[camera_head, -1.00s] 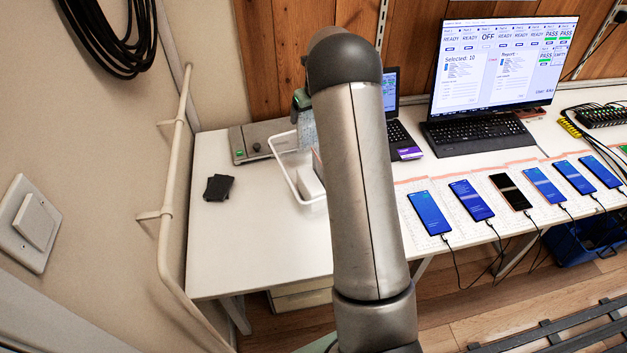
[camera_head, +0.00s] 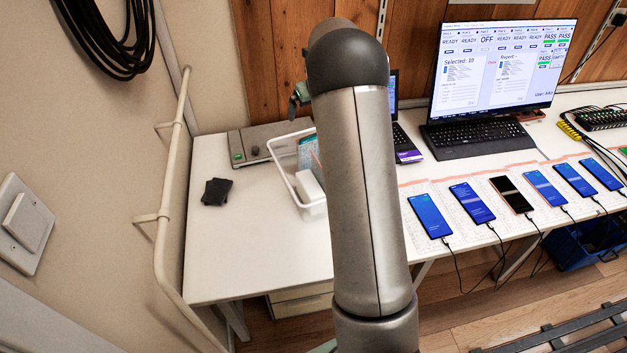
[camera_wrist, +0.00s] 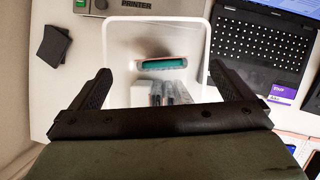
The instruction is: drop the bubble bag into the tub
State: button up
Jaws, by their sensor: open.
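The white tub (camera_head: 283,178) stands on the table, partly behind my arm. The bubble bag (camera_head: 308,152), pale blue-teal, is inside the tub toward its back wall. In the wrist view the bag (camera_wrist: 164,64) shows from above as a narrow teal strip with pale edges, standing roughly on edge within the tub's rim (camera_wrist: 207,45). My gripper (camera_wrist: 165,75) is open above the tub, one finger at each side, with a gap between the fingers and the bag. In the head view my arm hides most of the gripper.
Several clear-wrapped items (camera_wrist: 168,93) sit nearer in the tub. A grey printer (camera_head: 262,143) stands behind it, and small black pads (camera_head: 217,191) lie to the left. A laptop (camera_wrist: 262,45) is close on the right. Several phones (camera_head: 430,215) on cables line the table's right side.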

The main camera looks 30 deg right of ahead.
jog(key=b+v, duration=0.1)
jog(key=v, duration=1.1)
jog(key=shift+r, duration=0.4)
jog(key=s+a+f+n+g, duration=0.2)
jog(key=s+a+f+n, duration=0.1)
jog(key=s+a+n, duration=1.4)
jog(key=s+a+f+n+g, duration=0.1)
jog(key=s+f+n, duration=0.2)
jog(key=s+n, duration=0.6)
jog(key=s+a+f+n+g, duration=0.1)
jog(key=s+f+n, duration=0.3)
jog(key=s+n, duration=0.5)
jog(key=shift+s+a+f, duration=0.2)
jog(key=shift+s+a, duration=0.5)
jog(key=shift+s, duration=0.15)
